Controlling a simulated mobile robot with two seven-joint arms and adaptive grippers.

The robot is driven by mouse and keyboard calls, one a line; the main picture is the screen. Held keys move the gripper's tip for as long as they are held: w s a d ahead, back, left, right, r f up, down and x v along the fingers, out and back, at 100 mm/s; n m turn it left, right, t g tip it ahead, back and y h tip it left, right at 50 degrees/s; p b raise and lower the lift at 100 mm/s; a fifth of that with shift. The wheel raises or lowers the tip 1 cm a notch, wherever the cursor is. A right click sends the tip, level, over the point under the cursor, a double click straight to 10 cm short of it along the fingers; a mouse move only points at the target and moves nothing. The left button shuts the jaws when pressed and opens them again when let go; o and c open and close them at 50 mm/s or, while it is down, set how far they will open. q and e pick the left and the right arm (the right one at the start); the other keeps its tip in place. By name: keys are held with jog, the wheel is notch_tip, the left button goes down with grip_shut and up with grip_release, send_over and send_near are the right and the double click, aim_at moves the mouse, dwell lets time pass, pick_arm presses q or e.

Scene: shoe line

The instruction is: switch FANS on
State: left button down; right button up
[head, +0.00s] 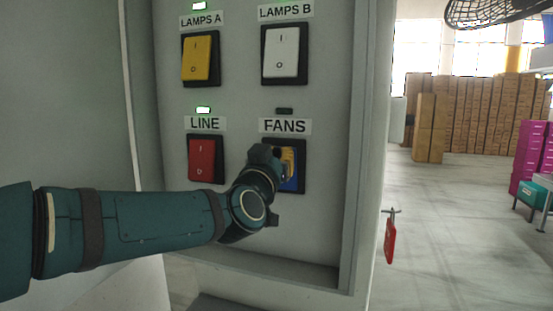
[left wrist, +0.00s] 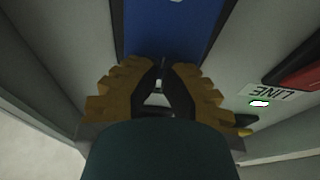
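The blue FANS switch (head: 291,184) sits at the lower right of the grey panel, under its FANS label (head: 284,126). The small lamp (head: 284,111) above that label is dark. My left gripper (head: 284,160) is in front of the switch and hides much of it. In the left wrist view the blue switch (left wrist: 172,30) lies just ahead of the yellow fingers. The fingertips (left wrist: 162,66) come together with nothing between them. I cannot tell whether they touch the switch. My right gripper is in neither view.
The red LINE switch (head: 202,158) is left of FANS, its lamp (head: 203,110) green. Above are the yellow LAMPS A switch (head: 198,58), also with a green lamp, and the white LAMPS B switch (head: 282,53). A raised frame (head: 358,150) edges the panel. A red tag (head: 390,241) hangs at right.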

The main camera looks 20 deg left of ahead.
pick_arm(q)
jog(key=shift+w+r, duration=0.25)
jog(key=shift+w, duration=0.15)
dwell(0.4)
